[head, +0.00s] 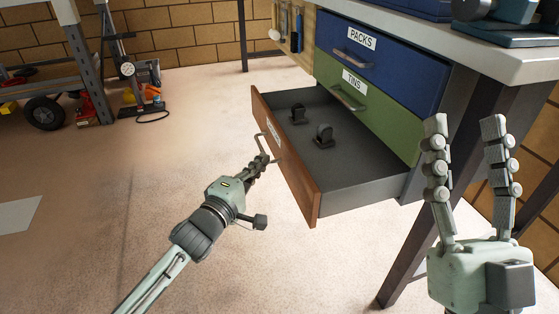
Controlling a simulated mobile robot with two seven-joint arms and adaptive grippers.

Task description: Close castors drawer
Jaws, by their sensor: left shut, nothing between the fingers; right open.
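The castors drawer (355,177) is the lowest drawer of the cabinet and stands pulled out, with a brown wooden front and a dark grey inside. Two dark castors (323,134) lie in it. A label shows on the drawer front, too slanted to read. My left gripper (262,160) is shut and empty, its fingertips close by the drawer's handle (267,149) in front of the drawer. I cannot tell whether they touch. My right gripper (462,122) is open and empty, pointing up, to the right of the drawer.
Above are a shut green drawer labelled TINS (375,111) and a shut blue drawer labelled PACKS (382,65), under a worktop (480,55). A dark table leg (418,235) stands below right. A wheeled rack (45,112) stands at far left.

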